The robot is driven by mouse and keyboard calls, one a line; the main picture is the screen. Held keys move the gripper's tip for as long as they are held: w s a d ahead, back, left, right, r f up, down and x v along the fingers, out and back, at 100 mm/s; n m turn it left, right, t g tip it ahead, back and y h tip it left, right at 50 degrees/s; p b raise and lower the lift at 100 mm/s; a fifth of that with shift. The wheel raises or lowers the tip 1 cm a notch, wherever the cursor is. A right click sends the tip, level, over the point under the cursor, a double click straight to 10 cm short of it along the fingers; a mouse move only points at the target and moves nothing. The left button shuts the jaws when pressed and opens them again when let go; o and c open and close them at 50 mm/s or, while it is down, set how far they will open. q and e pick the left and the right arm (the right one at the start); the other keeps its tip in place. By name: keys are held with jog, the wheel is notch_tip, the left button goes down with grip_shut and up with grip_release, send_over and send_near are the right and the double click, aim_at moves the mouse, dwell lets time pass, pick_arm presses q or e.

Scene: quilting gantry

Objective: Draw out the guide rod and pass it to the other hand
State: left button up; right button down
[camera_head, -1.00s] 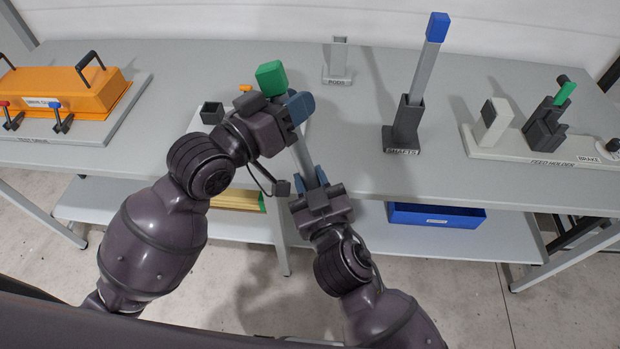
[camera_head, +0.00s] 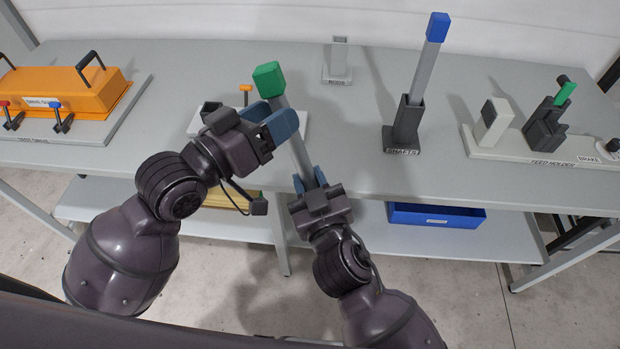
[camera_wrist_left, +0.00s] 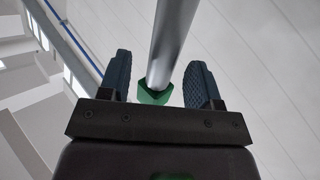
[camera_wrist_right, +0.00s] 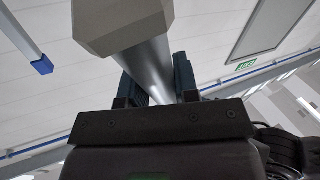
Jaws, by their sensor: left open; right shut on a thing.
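The guide rod is a grey bar with a green head (camera_head: 270,80). It stands tilted above the front of the table. My right gripper (camera_head: 311,180) is shut on its lower part. In the right wrist view the rod (camera_wrist_right: 148,65) runs between the fingers, its grey end close to the camera. My left gripper (camera_head: 270,117) is open beside the upper rod, just below the green head. In the left wrist view the rod (camera_wrist_left: 172,45) shows across the gap between the open fingers, with the green head (camera_wrist_left: 153,95) beyond. I cannot tell whether a left finger touches it.
The rods holder (camera_head: 337,72) at the back is empty. The shafts holder (camera_head: 405,125) bears a blue-topped bar (camera_head: 430,55). A feed holder (camera_head: 545,130) stands right, an orange cover (camera_head: 65,92) left. A blue bin (camera_head: 437,215) sits on the lower shelf.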

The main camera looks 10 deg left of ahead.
pick_arm(q)
jog(key=s+a+f+n+y, duration=0.1)
jog(key=s+a+f+y, duration=0.2)
jog(key=a+f, duration=0.3)
jog(key=s+a+f+g+y, duration=0.1)
jog(key=s+a+f+y, duration=0.3)
jog(key=f, duration=1.2)
jog(key=s+a+f+n+g+y, duration=0.1)
jog(key=s+a+f+y, duration=0.3)
jog(key=a+f, duration=0.4)
notch_tip(320, 180, down, 3)
jog(key=shift+s+f+n+y, duration=0.2)
jog(key=shift+n+y, duration=0.1)
jog(key=shift+y, duration=0.2)
